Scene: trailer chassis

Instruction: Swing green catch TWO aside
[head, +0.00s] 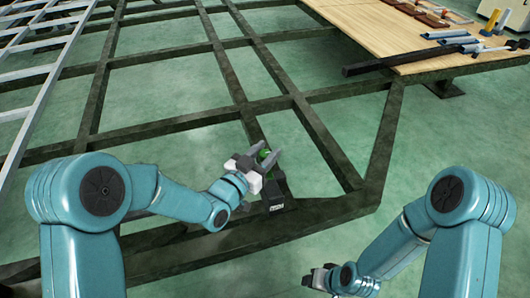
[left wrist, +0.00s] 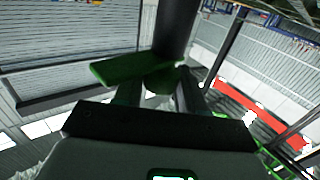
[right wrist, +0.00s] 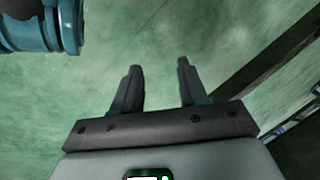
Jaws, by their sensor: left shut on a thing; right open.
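The green catch (head: 264,154) is at the near part of the dark trailer frame, beside a black block with a label (head: 276,205). My left gripper (head: 264,160) is at the catch, its fingers around the green part. In the left wrist view the green catch (left wrist: 125,68) shows as a flat green bar running left from the fingertips, next to a dark post (left wrist: 178,30). The left gripper (left wrist: 165,90) is shut on it; the fingers hide part of the catch. My right gripper (head: 318,277) is low, right of the frame; in the right wrist view it (right wrist: 157,80) is open and empty.
The dark trailer frame (head: 185,124) spreads across the middle with open gaps between its beams. A wooden bench top (head: 370,25) with bars and tools stands at back right. A pale ladder-like rack (head: 40,75) is at the left. Green floor is free around my right gripper.

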